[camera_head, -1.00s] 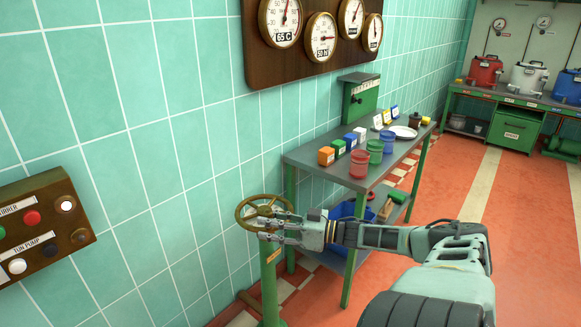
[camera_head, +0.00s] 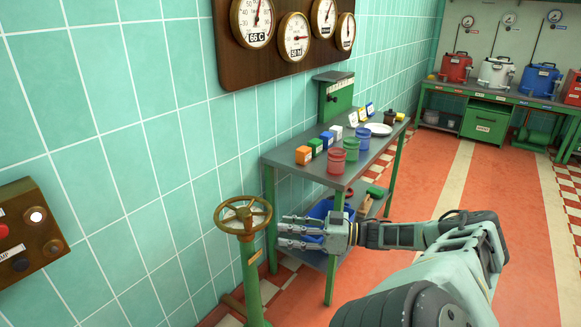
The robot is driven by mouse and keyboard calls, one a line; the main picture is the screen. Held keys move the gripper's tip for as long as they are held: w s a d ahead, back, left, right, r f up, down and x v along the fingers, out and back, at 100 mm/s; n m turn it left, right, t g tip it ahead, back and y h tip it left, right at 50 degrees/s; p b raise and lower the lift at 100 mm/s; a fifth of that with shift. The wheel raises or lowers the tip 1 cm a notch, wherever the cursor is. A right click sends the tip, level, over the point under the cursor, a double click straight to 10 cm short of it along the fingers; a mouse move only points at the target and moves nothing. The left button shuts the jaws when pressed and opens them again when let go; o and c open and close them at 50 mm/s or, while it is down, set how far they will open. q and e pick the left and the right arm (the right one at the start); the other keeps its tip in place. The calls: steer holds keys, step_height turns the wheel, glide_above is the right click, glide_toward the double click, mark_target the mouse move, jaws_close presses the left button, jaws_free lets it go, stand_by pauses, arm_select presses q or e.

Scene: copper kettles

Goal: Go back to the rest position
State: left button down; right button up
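My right gripper (camera_head: 283,231) reaches in from the lower right with its fingers pointing left. Its fingers are spread apart with nothing between them, so it is open and empty. A brass handwheel (camera_head: 243,217) on a green post stands just left of the fingertips. A visible gap lies between the fingertips and the wheel. My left gripper is not in view.
A grey-topped table (camera_head: 310,173) behind the gripper holds red, green and blue jars, small coloured boxes and a white plate (camera_head: 378,129). A blue bin (camera_head: 318,214) sits below. A button panel (camera_head: 30,232) is at left, gauges (camera_head: 295,38) above. Open floor (camera_head: 500,210) lies right.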

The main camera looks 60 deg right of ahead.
stand_by(0.4)
